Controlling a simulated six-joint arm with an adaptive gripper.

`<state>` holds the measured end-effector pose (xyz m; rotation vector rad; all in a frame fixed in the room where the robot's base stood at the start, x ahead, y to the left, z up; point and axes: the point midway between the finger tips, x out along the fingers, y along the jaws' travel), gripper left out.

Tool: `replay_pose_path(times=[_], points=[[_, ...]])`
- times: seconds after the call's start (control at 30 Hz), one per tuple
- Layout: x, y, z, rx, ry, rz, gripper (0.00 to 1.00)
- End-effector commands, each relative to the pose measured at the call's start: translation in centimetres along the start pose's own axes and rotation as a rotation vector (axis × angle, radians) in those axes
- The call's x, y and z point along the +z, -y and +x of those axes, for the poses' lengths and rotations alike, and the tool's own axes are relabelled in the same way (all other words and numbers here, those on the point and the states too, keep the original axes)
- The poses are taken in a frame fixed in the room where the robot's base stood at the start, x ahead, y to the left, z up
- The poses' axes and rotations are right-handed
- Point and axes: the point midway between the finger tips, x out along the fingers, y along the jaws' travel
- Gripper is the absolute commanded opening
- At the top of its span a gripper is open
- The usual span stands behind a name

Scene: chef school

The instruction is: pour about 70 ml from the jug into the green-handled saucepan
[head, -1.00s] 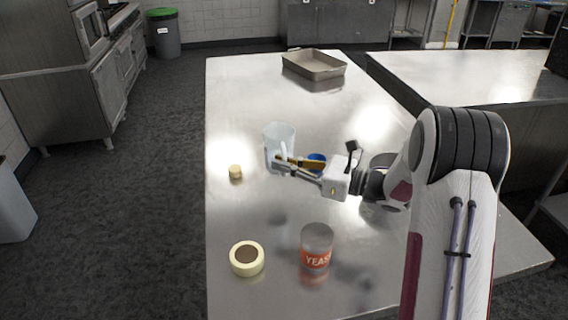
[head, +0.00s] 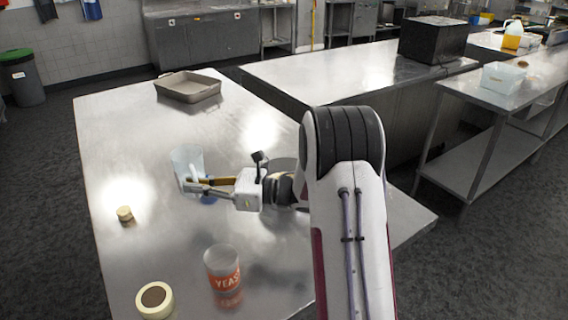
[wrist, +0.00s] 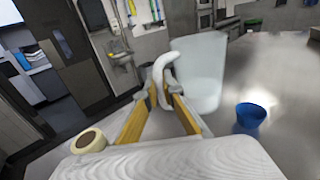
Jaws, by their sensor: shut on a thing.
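The jug (head: 187,160) is a translucent, pale vessel with a white handle, over the left part of the steel table. My gripper (head: 190,187) is shut on the jug's handle. In the wrist view, the fingertips (wrist: 163,95) clasp the white handle (wrist: 164,68), with the jug's body (wrist: 202,68) just beyond and to the right. The jug looks about upright; I cannot tell whether its base touches the table, nor the level of its contents. I see no green-handled saucepan in either view.
A blue cup (wrist: 250,117) stands close to the jug, partly hidden by my gripper in the head view. The yeast jar (head: 223,270), a tape roll (head: 155,299) and a small tan piece (head: 124,213) stand nearer. A grey tray (head: 188,88) lies at the back.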

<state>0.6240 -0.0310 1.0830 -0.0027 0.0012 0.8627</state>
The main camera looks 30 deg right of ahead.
Motion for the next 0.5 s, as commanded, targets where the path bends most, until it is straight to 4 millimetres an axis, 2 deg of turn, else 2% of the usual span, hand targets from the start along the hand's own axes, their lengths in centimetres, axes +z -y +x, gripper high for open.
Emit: replay_pose_path(times=[0.2,0.5], points=[[0.0,2.4,-4.0,-0.052,-0.004,-0.011,0.0],[0.1,4.2,-9.3,-0.082,-0.007,-0.025,0.0]])
